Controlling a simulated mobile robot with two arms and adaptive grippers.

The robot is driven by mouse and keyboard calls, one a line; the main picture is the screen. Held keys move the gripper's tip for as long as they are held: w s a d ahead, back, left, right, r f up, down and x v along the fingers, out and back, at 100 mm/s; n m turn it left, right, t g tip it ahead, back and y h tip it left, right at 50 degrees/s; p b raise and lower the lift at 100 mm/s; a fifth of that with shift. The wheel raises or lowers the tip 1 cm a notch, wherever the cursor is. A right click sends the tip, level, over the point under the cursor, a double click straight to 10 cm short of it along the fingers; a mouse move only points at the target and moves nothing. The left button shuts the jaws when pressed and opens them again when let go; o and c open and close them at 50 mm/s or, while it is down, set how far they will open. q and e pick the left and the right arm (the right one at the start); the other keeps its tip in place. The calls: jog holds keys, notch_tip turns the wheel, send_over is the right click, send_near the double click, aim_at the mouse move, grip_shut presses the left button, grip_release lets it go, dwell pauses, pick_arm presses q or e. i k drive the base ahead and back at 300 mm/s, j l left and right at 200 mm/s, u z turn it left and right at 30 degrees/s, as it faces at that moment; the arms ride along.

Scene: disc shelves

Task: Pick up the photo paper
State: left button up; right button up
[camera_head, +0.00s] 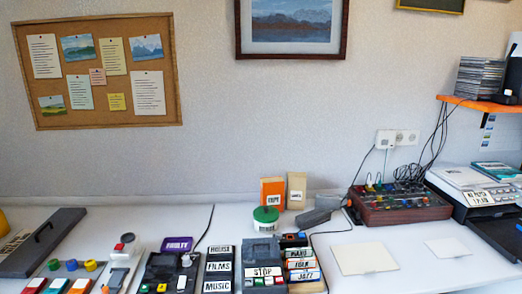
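Two flat pale sheets lie on the white table at the right: a larger cream one (365,258) and a smaller whiter one (447,248). They look like paper, but I cannot tell which is the photo paper. Both lie apart from each other with nothing on top of them. Neither of my grippers is in view.
A printer-like device (467,180) stands right of the sheets, and a brown control box with cables (400,203) stands behind them. Labelled boxes (302,263), a green-lidded tub (266,214) and button panels (166,270) crowd the middle and left. Bare table surrounds the sheets.

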aim_at(448, 247)
jog(key=z, duration=1.35)
jog(key=l+u, duration=0.1)
jog(key=u, duration=0.4)
jog(key=i+l+u, duration=0.25)
jog(key=l, duration=0.15)
jog(key=l+u, duration=0.25)
jog(key=l, duration=0.15)
jog(key=i+l+u, duration=0.1)
jog(key=l+u, duration=0.2)
jog(key=l, duration=0.2)
